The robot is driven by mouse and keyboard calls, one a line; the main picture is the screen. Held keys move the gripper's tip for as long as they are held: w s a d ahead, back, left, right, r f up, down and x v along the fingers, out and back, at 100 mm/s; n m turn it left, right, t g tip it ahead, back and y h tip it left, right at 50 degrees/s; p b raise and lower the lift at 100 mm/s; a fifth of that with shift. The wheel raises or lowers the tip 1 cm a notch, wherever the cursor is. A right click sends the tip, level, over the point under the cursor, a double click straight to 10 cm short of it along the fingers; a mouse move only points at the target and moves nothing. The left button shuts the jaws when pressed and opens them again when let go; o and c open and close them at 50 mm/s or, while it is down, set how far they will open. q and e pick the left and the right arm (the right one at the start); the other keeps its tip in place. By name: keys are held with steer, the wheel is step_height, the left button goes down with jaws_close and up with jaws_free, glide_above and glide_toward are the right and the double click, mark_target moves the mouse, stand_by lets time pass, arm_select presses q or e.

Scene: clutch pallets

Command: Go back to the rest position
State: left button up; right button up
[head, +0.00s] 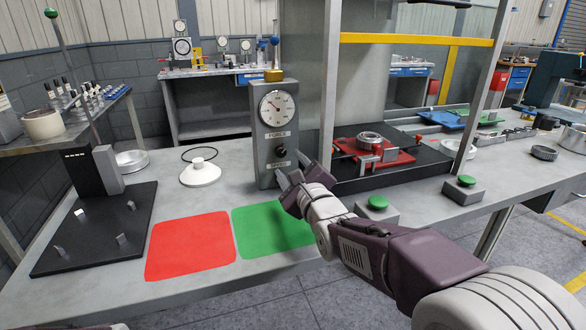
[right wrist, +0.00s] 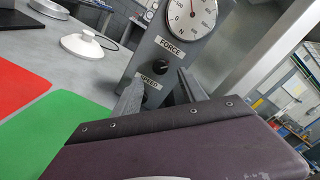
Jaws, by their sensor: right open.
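My right gripper (head: 291,172) is open and empty in front of the grey force gauge box (head: 262,150), near its lower knob. In the right wrist view the two fingers of my right gripper (right wrist: 158,92) stand apart on either side of the black SPEED knob (right wrist: 152,86); I cannot tell whether they touch it. The box carries a round dial (right wrist: 190,15) and a FORCE label with another black knob below it. My right arm comes in from the lower right. My left gripper is not in view; only a dark sliver shows at the bottom left edge.
A red mat (head: 190,246) and a green mat (head: 270,229) lie on the grey bench. A black plate (head: 95,235) is at left, a white lidded dish (head: 200,172) behind. Green push buttons (head: 377,203) and a red fixture (head: 374,152) stand at right.

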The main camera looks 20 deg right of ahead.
steer(key=s, duration=0.2)
steer(key=shift+s, duration=0.35)
